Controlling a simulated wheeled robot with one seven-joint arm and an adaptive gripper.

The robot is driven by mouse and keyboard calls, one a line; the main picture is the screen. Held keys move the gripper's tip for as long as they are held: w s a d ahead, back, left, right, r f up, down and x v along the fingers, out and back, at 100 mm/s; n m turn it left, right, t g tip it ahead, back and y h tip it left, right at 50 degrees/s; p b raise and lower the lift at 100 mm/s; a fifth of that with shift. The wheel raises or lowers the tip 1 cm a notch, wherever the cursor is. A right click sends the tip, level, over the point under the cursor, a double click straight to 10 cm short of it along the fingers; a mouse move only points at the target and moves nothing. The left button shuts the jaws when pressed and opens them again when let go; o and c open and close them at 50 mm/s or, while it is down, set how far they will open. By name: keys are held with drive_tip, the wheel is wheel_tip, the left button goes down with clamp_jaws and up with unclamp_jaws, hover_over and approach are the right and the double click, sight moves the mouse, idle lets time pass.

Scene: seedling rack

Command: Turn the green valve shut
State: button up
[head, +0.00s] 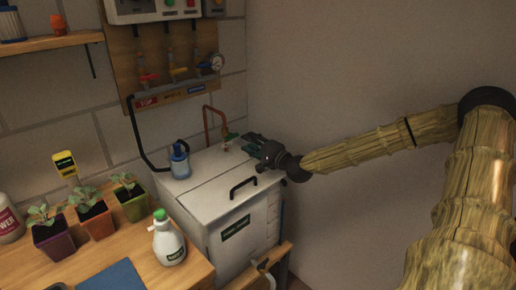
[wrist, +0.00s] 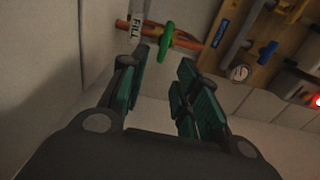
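The green valve (wrist: 166,42) shows in the wrist view as a green handle on a copper pipe beside a white FILL label (wrist: 136,27). In the head view the valve (head: 229,137) is small, low on the copper pipe (head: 207,120) at the back of the white tank (head: 205,190). My gripper (head: 252,144) is above the tank's back right corner, just right of the valve. In the wrist view my gripper (wrist: 158,66) is open and empty. The valve appears just beyond the fingertips, roughly between them; contact is not visible.
A wall panel (head: 150,62) carries other valves and a gauge (head: 217,62). A blue bottle (head: 180,160) stands on the tank, left of my gripper. Potted seedlings (head: 95,215) and a white bottle (head: 168,240) stand on the wooden bench. The right wall is bare.

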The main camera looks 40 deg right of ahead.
drive_tip(key=shift+s+d, duration=0.15)
drive_tip(key=shift+s, duration=1.75)
